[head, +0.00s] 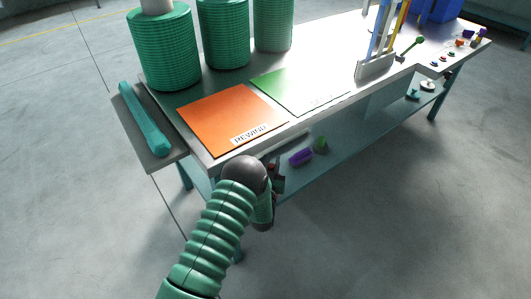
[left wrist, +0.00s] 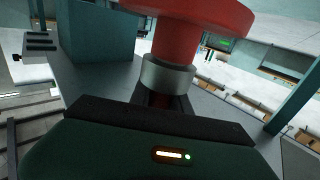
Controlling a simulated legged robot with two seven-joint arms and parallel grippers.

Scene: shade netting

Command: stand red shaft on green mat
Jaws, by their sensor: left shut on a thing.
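The red shaft (left wrist: 180,38) fills the upper middle of the left wrist view. It has a wide red flange at the top and a silver collar (left wrist: 166,75) below. My left gripper (head: 274,182) is shut on it; the dark jaw shows in the left wrist view (left wrist: 160,115). In the head view the gripper is beside the table's front edge, below the orange mat, and mostly hidden by my wrist. The green mat (head: 290,92) lies flat and bare on the table, right of the orange mat. My right gripper is not in view.
The orange mat (head: 222,117), labelled REWIND, is clear. Large green rolls (head: 164,48) stand along the back. A teal bar (head: 145,120) lies at the left end. A rack (head: 376,66) stands right of the green mat. A lower shelf (head: 345,143) holds small items.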

